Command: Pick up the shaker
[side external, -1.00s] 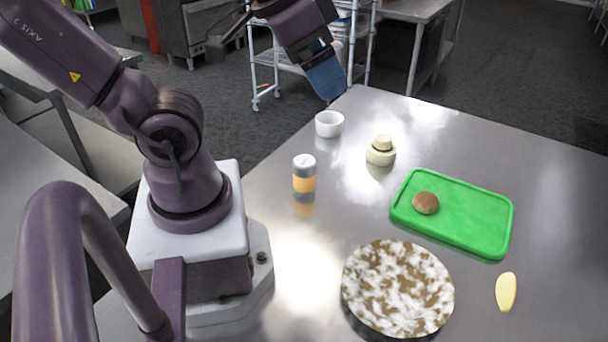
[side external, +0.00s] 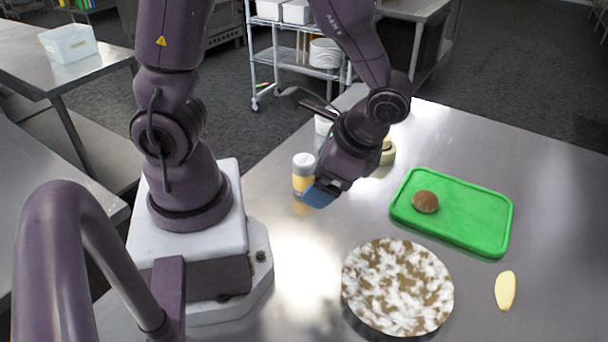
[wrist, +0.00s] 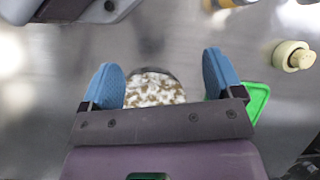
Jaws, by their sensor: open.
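The shaker (side external: 303,163) stands upright on the metal table, with a white-grey top and a yellow band. In the side view my gripper (side external: 320,196) is just to its right and partly in front of it, so its lower right part is hidden. In the wrist view my gripper (wrist: 163,68) has its two blue fingers spread wide with nothing held between them. A yellow and whitish piece at the top edge there looks like the shaker (wrist: 224,3), mostly cut off and outside the fingers.
A green board (side external: 470,215) bears a brown round item (side external: 425,201). A speckled brown-white round (side external: 398,287) and a yellow oval piece (side external: 505,291) lie nearer the front.

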